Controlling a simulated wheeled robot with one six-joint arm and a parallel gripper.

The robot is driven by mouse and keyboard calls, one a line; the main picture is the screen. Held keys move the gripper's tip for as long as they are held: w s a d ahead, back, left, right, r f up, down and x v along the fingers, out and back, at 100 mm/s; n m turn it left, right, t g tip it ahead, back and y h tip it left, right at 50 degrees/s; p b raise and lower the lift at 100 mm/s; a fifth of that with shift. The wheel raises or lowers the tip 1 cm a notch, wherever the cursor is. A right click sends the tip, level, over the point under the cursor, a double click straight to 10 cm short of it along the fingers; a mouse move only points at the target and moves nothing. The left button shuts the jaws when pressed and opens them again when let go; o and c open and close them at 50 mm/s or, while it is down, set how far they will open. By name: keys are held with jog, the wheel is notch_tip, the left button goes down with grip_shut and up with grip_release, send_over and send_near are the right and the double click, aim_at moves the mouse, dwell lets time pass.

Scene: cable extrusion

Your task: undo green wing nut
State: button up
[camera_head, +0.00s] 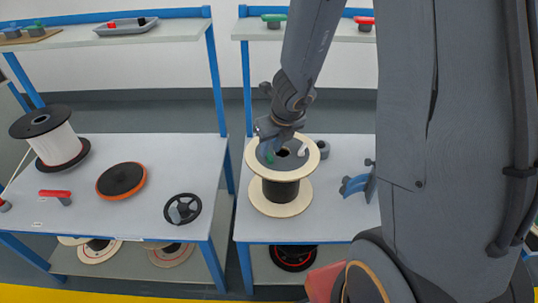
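A wooden spool (262,203) with a dark wound core stands upright on the right table. Its top flange has a pale rim and a grey centre with a dark hole. A small green piece (270,157), perhaps the green wing nut, shows at the left of that centre; it is too small to be sure. My gripper (272,140) is just above the back left of the flange, close to the green piece. Its fingers are small and partly merged with the spool behind, so I cannot tell contact or opening. A larger green part (273,18) lies on the upper right shelf.
A small white piece (302,150) stands on the flange's right side. A blue bracket (355,185) is right of the spool. The left table holds a white cable spool (58,146), an orange-rimmed disc (121,180), a red-handled part (55,194) and a black wheel (182,209).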

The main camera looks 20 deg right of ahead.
jog(key=shift+b+x, duration=0.6)
jog(key=shift+x, duration=0.45)
grip_shut()
